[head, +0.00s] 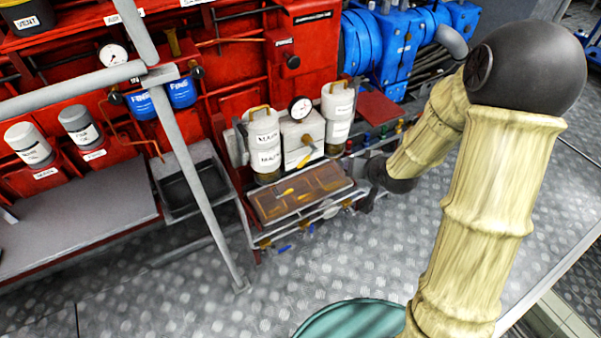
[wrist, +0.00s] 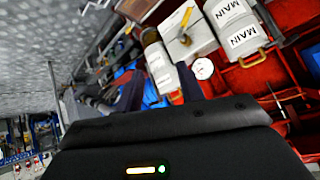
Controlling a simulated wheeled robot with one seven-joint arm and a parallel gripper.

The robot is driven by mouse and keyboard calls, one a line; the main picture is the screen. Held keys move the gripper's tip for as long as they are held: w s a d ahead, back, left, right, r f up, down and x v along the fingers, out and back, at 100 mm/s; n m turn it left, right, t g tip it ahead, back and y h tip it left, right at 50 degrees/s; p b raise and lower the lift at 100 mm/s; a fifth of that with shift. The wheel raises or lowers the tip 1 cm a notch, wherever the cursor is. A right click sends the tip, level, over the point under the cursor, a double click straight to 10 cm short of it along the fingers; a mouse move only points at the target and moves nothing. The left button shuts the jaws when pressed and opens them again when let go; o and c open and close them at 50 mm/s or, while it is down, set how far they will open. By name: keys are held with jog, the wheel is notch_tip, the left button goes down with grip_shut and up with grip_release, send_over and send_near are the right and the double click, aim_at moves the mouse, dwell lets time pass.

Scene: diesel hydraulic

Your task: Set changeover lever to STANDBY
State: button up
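The changeover lever is a yellow handle (head: 307,156) on the front of a pale block (head: 298,133) between two white filter canisters. The left canister (head: 264,150) is labelled MAIN; the label on the right canister (head: 338,112) is too small to read. In the wrist view the lever (wrist: 184,24) lies across the pale block (wrist: 190,42), beyond the fingers. My gripper (head: 366,192) is low, right of and apart from the lever, partly hidden by my wrist in the head view.
A brown tray (head: 325,187) with tools sits below the canisters, with a rail along its front. A round gauge (head: 300,107) is above the block. A grey post (head: 190,160) crosses at left. A teal round object (head: 350,318) is at the bottom. The floor (head: 330,260) in front is clear.

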jog(key=w+a+f+t+y+b, duration=0.1)
jog(key=w+a+f+y+b, duration=0.1)
jog(key=f+b, duration=0.4)
jog(key=w+a+f+t+y+b, duration=0.2)
jog(key=w+a+f+b, duration=0.1)
jog(key=f+b, duration=0.3)
jog(key=m+t+y+b, duration=0.3)
jog(key=b, duration=0.5)
send_near(304, 163)
jog(key=v, duration=0.5)
jog(key=shift+f, duration=0.3)
jog(key=shift+w, duration=0.1)
jog(key=b+x, duration=0.5)
jog(key=x, duration=1.2)
jog(key=shift+r, duration=0.15)
jog(key=shift+w+r, duration=0.1)
